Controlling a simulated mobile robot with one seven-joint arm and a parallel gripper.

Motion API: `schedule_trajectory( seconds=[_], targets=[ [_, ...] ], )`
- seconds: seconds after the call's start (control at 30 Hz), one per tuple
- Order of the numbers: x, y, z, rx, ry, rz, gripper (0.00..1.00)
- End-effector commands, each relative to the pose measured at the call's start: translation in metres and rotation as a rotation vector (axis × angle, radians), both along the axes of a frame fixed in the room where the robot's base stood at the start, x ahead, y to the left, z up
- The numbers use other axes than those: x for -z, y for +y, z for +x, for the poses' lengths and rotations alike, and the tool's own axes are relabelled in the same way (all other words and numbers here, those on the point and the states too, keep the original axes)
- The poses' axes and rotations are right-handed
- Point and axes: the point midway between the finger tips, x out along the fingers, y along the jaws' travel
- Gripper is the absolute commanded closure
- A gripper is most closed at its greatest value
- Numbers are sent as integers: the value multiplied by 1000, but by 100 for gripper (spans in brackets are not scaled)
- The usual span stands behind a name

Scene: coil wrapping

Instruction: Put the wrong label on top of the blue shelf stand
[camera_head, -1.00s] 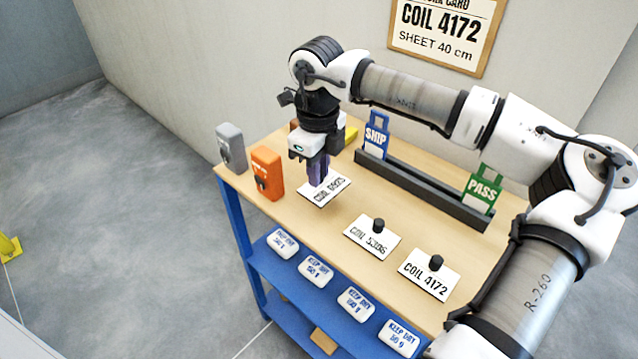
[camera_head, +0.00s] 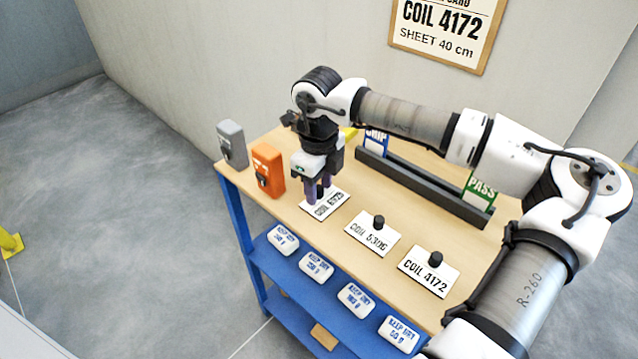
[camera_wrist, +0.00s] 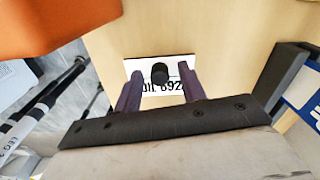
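Three white labels with black knobs lie on the wooden top. The far label (camera_head: 314,211) reads COIL 692 and a last digit I cannot make out; the others read COIL 5306 (camera_head: 366,239) and COIL 4172 (camera_head: 422,275). My gripper (camera_head: 319,190) points down over the far label, its two purple fingers apart. In the wrist view, that label's black knob (camera_wrist: 160,73) shows between the fingertips, with a gap on each side. The blue frame (camera_head: 236,219) with shelves carries the wooden top; I see no separate blue stand.
A wall card (camera_head: 440,30) reads COIL 4172. An orange device (camera_head: 267,171) and a grey one (camera_head: 231,143) stand left of my gripper. A dark rack (camera_head: 420,190) holds SHIP (camera_head: 377,142) and PASS (camera_head: 480,191) tags. White KEEP DRY packs (camera_head: 317,267) line the blue shelf.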

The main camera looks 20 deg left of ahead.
Motion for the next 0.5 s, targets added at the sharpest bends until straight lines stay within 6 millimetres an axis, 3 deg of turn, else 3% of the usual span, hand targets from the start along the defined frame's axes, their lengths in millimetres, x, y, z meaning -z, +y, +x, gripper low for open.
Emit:
schedule_trajectory(
  seconds=[0.37, 0.5],
  targets=[
    [-6, 0, 0, 0, -1, 0, 59],
    [-27, 0, 1, 2, -4, 0, 59]
  ],
)
